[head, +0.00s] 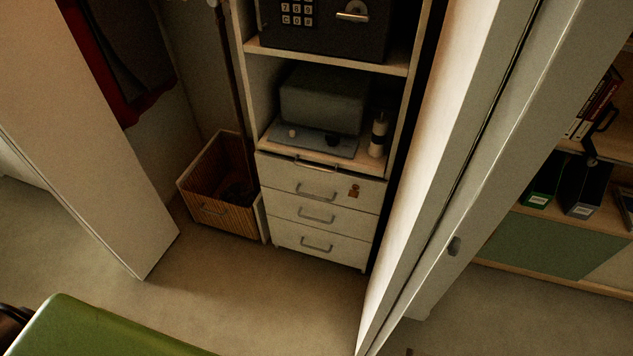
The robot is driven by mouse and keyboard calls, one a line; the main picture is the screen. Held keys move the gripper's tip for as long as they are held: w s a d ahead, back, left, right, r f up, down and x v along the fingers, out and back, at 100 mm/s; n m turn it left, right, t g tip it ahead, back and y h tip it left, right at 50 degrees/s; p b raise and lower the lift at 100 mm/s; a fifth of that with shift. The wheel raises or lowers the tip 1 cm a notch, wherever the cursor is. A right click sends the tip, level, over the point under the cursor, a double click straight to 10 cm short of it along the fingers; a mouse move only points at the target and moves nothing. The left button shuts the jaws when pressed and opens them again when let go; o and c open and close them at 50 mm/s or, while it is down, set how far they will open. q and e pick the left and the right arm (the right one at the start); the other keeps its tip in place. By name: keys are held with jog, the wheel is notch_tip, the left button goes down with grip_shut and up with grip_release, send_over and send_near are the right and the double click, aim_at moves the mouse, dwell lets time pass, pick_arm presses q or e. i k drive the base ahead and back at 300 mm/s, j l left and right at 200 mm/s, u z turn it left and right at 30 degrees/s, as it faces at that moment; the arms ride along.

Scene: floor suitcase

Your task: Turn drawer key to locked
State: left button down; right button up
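A white drawer unit (294,213) stands inside the open closet, with several drawers and grey bar handles. A small brass-brown key or lock (354,191) sits at the right end of an upper drawer front. It is too small to tell which way the key is turned. The drawers below look shut. Neither of my grippers shows in the head view.
A wicker basket (222,189) stands left of the drawers. Above are a grey box (322,100), a bottle (378,134) and a dark keypad safe (325,28). Open white doors (88,135) flank the closet. A green object (112,330) is in front; the floor (255,290) between is clear.

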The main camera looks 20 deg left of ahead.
aim_at(353, 193)
jog(key=i+j, duration=0.1)
jog(key=j, duration=0.7)
jog(key=i+j+z, duration=0.15)
jog(key=j, duration=0.7)
